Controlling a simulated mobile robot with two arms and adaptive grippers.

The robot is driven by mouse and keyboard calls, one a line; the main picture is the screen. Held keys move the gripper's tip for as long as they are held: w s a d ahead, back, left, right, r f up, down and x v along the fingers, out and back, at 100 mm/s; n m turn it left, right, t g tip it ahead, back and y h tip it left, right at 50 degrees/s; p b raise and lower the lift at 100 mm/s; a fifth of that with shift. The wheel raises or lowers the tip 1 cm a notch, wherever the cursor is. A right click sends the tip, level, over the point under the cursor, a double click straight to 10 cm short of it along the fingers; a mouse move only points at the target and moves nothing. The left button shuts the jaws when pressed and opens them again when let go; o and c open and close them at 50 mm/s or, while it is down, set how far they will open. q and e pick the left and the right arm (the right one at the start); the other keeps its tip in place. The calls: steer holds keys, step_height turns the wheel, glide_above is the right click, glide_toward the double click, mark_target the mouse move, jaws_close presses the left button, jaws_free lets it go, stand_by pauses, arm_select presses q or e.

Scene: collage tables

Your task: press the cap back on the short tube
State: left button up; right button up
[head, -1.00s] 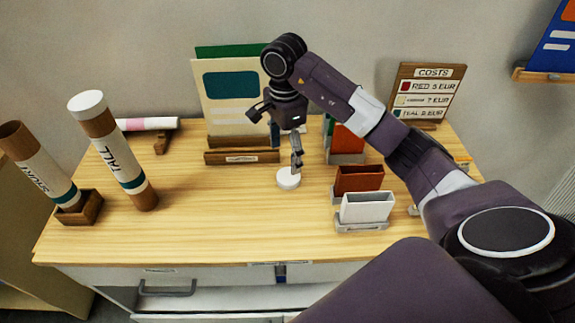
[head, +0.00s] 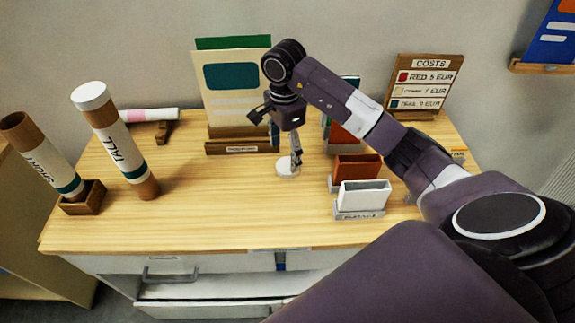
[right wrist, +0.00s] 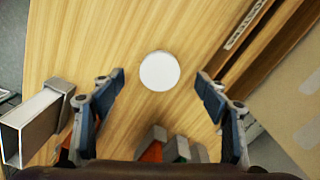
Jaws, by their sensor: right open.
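The short tube (head: 42,163) is brown with a white label reading SHORT. It leans in a small wooden holder (head: 84,199) at the left of the table, and its top end shows brown with no white cap on it. A round white cap (head: 288,169) lies flat on the table near the middle; the right wrist view shows it as a white disc (right wrist: 160,71). My right gripper (head: 296,158) is above the cap, pointing down. In the right wrist view its fingers (right wrist: 160,82) are wide apart, with the cap between and below them, not gripped. My left gripper is out of view.
A tall tube (head: 118,147) with a white cap stands tilted at the left. A wooden rack with folders (head: 240,148) is behind the cap. Card holders (head: 360,197) stand close on the right. The table front (head: 220,225) is clear.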

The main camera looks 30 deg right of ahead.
steer(key=f+p, duration=0.1)
steer(key=f, duration=0.1)
steer(key=f+p, duration=0.1)
steer(key=f, duration=0.1)
steer(key=shift+s+d, duration=0.1)
steer(key=shift+d, duration=0.3)
steer(key=shift+f, duration=0.4)
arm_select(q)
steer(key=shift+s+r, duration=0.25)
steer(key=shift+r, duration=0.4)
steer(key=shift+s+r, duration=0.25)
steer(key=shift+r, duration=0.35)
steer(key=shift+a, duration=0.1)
arm_select(e)
steer(key=c, duration=0.9)
step_height(320, 180, up, 9)
steer(key=b, duration=0.2)
steer(key=shift+d+f+b, duration=0.1)
steer(key=shift+f+b, duration=0.1)
steer(key=shift+b, duration=0.15)
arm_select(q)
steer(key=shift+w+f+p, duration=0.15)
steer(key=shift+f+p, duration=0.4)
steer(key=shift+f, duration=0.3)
arm_select(e)
step_height(320, 180, up, 11)
glide_above(287, 165)
steer(key=shift+s+r, duration=0.1)
steer(key=shift+r, duration=0.1)
